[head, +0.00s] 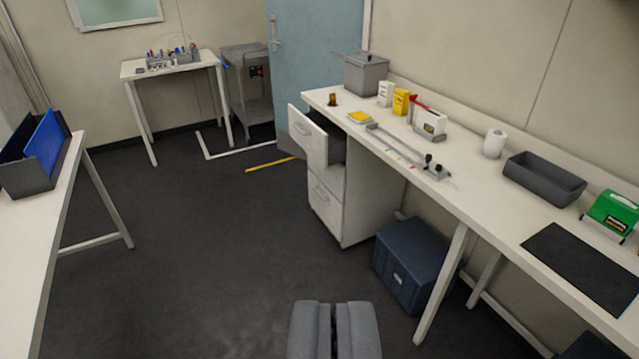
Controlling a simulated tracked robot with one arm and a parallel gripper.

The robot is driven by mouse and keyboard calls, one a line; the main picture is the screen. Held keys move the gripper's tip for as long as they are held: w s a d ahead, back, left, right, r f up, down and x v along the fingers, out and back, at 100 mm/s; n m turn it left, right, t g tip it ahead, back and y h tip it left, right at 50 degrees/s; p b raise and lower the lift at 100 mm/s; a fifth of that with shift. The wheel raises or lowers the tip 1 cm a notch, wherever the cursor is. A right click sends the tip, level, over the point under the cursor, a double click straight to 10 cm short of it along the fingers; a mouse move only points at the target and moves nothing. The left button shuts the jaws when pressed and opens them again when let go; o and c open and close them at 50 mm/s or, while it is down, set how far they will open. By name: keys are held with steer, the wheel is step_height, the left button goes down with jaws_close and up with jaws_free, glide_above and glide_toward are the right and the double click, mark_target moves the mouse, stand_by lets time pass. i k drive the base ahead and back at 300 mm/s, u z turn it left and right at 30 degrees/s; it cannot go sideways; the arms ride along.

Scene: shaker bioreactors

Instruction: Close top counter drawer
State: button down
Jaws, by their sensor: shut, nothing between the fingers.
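The top counter drawer (308,136) stands open, pulled out from the white cabinet under the far end of the right-hand counter. Its white front has a handle facing left, and its dark inside shows behind the front. The lower drawer (325,204) beneath it is shut. My gripper (333,310) is at the bottom centre, shut and empty, with its two grey fingers together. It is well short of the drawer, with open floor between them.
The right-hand counter (480,205) carries a grey bin (366,73), boxes, a dark tray (544,179) and a black mat (585,266). A blue box (413,262) sits under it. A white table (35,235) stands at left. The dark floor (205,235) between is clear.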

mark_target(322, 140)
steer(key=i, duration=3.8)
steer(key=z, duration=0.15)
